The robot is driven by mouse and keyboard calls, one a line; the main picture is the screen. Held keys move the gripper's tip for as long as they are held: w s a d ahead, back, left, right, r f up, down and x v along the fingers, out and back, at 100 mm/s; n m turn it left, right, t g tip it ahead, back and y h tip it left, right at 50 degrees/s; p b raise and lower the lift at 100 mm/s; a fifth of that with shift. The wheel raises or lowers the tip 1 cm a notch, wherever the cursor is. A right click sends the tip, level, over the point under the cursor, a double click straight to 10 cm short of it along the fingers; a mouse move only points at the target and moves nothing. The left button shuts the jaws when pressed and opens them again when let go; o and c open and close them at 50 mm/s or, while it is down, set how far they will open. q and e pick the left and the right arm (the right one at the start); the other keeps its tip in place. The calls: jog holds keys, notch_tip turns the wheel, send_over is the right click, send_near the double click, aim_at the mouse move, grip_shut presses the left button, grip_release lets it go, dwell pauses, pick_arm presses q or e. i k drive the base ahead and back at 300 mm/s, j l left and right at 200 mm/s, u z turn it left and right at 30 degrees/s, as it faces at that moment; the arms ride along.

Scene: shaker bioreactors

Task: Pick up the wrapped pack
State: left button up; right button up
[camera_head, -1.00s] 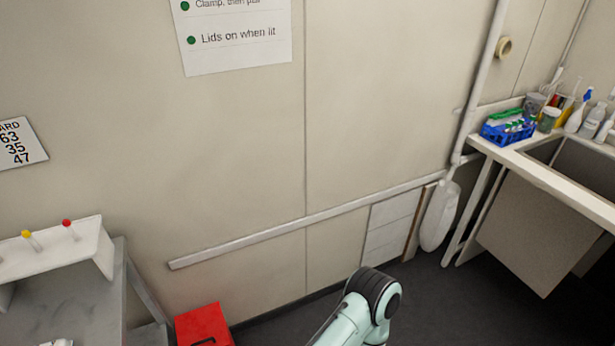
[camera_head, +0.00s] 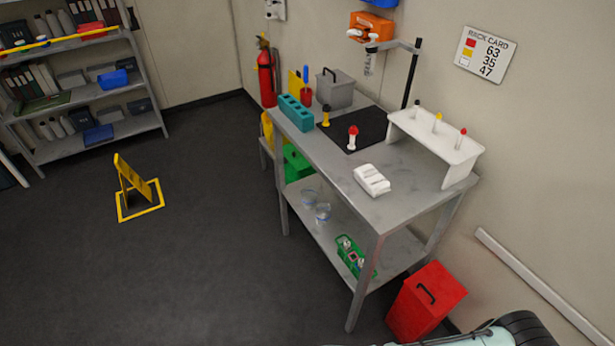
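A small white ribbed pack (camera_head: 372,180) lies on the front right part of the grey metal table (camera_head: 325,172), near its edge. It looks like the wrapped pack, but its wrapping is too small to make out. Nothing is touching it from above. Neither of my grippers is in view. Only a pale link of my own arm with a dark joint shows at the bottom right, well away from the pack.
A white rack (camera_head: 432,143) with colored-topped pegs stands behind the pack. A black mat (camera_head: 372,125), a red-topped piece (camera_head: 352,138) and a teal block (camera_head: 296,113) are on the table. A red bin (camera_head: 425,300) and a yellow floor sign (camera_head: 135,185) stand on the floor. Floor at left front is clear.

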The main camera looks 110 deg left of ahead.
aim_at(375, 183)
jog(key=u, duration=1.8)
